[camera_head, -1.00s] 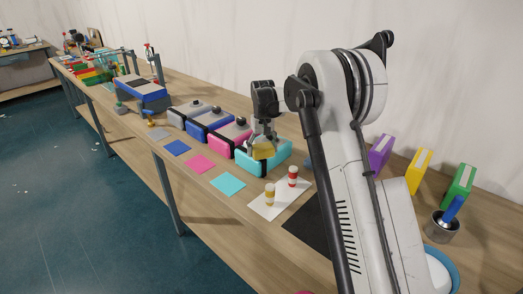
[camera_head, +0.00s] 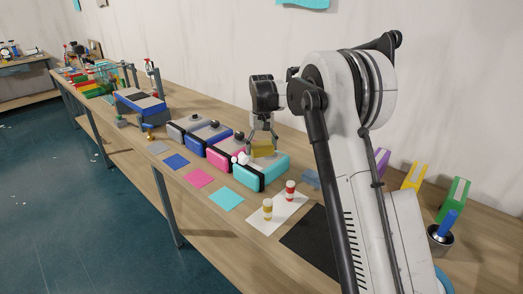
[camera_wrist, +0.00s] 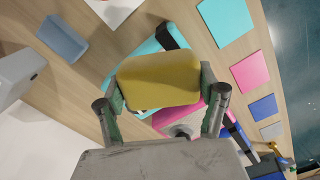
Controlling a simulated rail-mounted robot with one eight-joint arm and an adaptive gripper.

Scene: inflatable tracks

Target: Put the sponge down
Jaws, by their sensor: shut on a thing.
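The yellow sponge (camera_wrist: 160,80) is held between the two fingers of my gripper (camera_wrist: 163,108) in the wrist view. In the head view the sponge (camera_head: 263,150) shows under my gripper (camera_head: 262,138), above the cyan inflatable track piece (camera_head: 262,171). The cyan piece (camera_wrist: 120,72) also shows partly behind the sponge in the wrist view. Whether the sponge touches it is hard to tell. The pink piece (camera_wrist: 168,121) shows below and right of the sponge there.
Blue (camera_head: 208,130) and grey pieces stand further left in the row. Cyan (camera_head: 226,198), pink and blue squares lie along the front edge. Two small bottles (camera_head: 289,190) stand on white paper. A black mat (camera_head: 312,240) and a blue-grey object (camera_wrist: 62,38) lie nearby.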

